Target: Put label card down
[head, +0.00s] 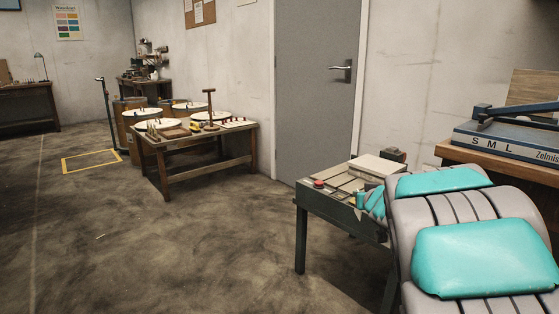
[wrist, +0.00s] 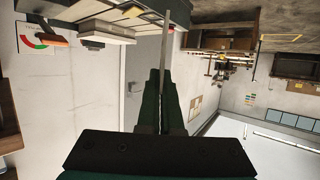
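In the wrist view my gripper (wrist: 166,72) has its two dark green fingers close together. A thin, pale, flat piece (wrist: 166,42), seen edge-on, stands out from between the fingertips; it looks like the label card. Its face and any print on it do not show. It appears held clear, with no visible contact with a surface.
A dark green worktable (head: 333,205) with a red button (head: 319,184), pale panels and a light box (head: 376,166) stands beside my arm. A low wooden table (head: 205,152) stands farther left; floor between is clear.

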